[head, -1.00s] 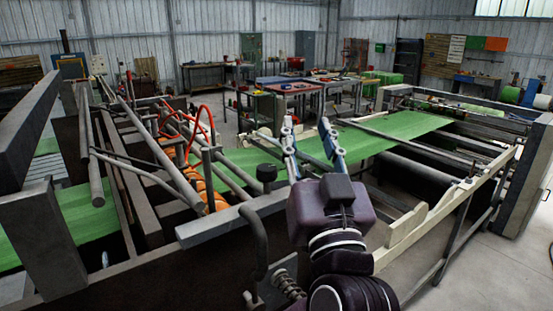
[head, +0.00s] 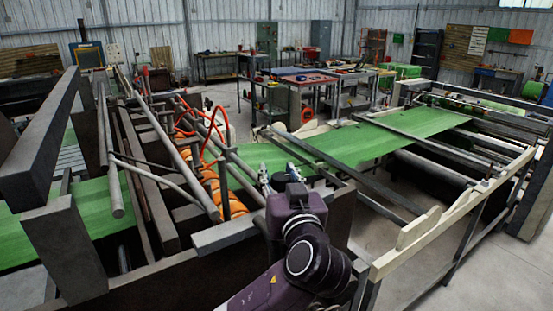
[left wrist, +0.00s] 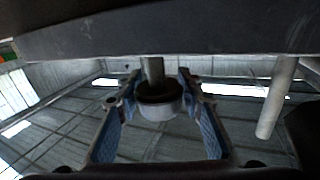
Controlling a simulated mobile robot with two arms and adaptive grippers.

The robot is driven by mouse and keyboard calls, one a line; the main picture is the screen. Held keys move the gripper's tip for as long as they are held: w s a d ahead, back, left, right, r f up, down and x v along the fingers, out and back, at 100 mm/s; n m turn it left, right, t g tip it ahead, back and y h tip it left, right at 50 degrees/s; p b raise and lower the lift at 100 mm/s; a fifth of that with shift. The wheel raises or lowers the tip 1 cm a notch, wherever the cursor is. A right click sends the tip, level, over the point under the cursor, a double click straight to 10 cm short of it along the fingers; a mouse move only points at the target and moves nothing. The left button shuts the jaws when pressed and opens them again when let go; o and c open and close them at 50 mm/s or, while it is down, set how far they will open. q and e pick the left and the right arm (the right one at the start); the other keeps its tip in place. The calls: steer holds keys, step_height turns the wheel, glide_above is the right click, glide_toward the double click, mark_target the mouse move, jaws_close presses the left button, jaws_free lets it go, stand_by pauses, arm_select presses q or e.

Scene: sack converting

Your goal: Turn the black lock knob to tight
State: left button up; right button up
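The black lock knob (left wrist: 160,104) shows in the left wrist view as a round cap, dark at its collar and greyer on its end face, on a short metal stem. My left gripper (left wrist: 159,84) has its two blue-padded fingers spread, one on each side of the knob. A narrow gap shows between the knob and each finger. In the head view my left gripper (head: 279,175) is at the near end of the machine's grey beam, and its body and fingers mostly hide the knob. My right gripper is in neither view.
A grey beam (head: 230,235) of the machine lies beside my left gripper. A dark bar (left wrist: 160,30) crosses the top of the wrist view. Orange coils (head: 205,180) and a red hose stand to the left. Green sheet (head: 350,145) runs behind the gripper.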

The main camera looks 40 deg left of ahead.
arm_select(q)
steer(key=shift+p+x, duration=0.4)
steer(key=shift+x, duration=0.75)
steer(key=shift+c, duration=0.7)
steer(key=shift+w, duration=0.1)
jaws_close()
